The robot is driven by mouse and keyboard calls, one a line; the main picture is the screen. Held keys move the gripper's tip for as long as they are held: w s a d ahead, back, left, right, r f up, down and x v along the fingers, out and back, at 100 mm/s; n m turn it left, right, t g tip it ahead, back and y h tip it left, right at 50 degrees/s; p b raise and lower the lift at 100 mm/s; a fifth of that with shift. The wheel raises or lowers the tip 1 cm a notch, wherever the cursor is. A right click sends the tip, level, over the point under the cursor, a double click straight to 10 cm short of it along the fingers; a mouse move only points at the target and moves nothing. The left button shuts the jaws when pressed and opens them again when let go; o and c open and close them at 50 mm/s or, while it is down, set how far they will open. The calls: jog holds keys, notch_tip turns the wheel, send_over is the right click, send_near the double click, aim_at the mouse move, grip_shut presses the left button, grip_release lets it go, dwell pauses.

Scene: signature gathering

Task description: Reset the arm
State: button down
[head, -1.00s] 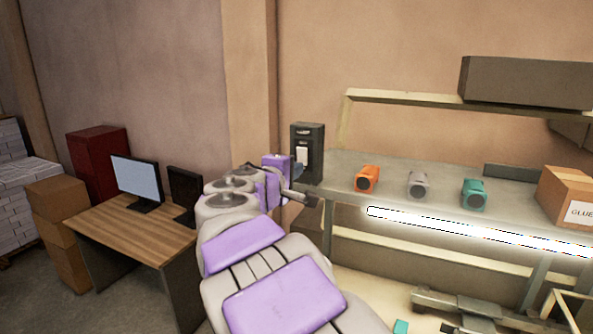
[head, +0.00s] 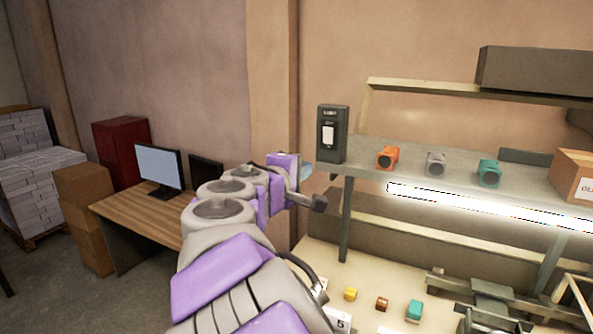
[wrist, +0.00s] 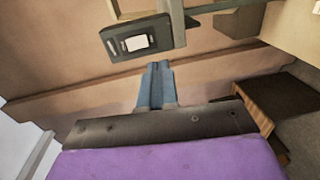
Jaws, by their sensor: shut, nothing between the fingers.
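My purple and grey arm reaches up from the bottom of the head view. My gripper (head: 306,171) is at its far end, just left of the dark dispenser-like box on the shelf. In the wrist view, the two blue fingers (wrist: 157,72) are together, with nothing between them. The wall lies behind them, and they appear apart from everything around.
The dark box (head: 331,134) stands at the left end of the grey shelf (head: 365,161). A wooden desk (head: 135,215) with monitors is left. Small coloured blocks lie on the lower surface (head: 320,258).

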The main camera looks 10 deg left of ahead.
jog(key=s+d+f+m+g+h+b, duration=0.1)
jog(key=s+d+f+m+g+b, duration=0.2)
jog(key=d+f, duration=0.5)
jog(key=s+d+f+m+g+h+b, duration=0.1)
jog(key=s+d+f+m+g+b, duration=0.15)
jog(key=s+d+f, duration=0.55)
jog(key=s+d+f+m+g+y+b, duration=0.15)
jog(key=s+d+f+m+g, duration=0.3)
jog(key=s+d+f, duration=0.55)
jog(key=s+a+f+m+g+y+b, duration=0.2)
jog(key=s+a+f+g+y+b, duration=0.1)
jog(key=s+f, duration=0.6)
jog(key=s+a+f+m+g+y+b, duration=0.1)
jog(key=s+a+f+g+y+b, duration=0.2)
jog(key=s+f, duration=0.6)
jog(key=s+g+b, duration=0.1)
jog(key=s, duration=0.4)
jog(key=shift+m, duration=0.4)
jog(key=shift+d+y, duration=0.15)
jog(key=shift+y, duration=0.1)
jog(key=shift+d, duration=0.1)
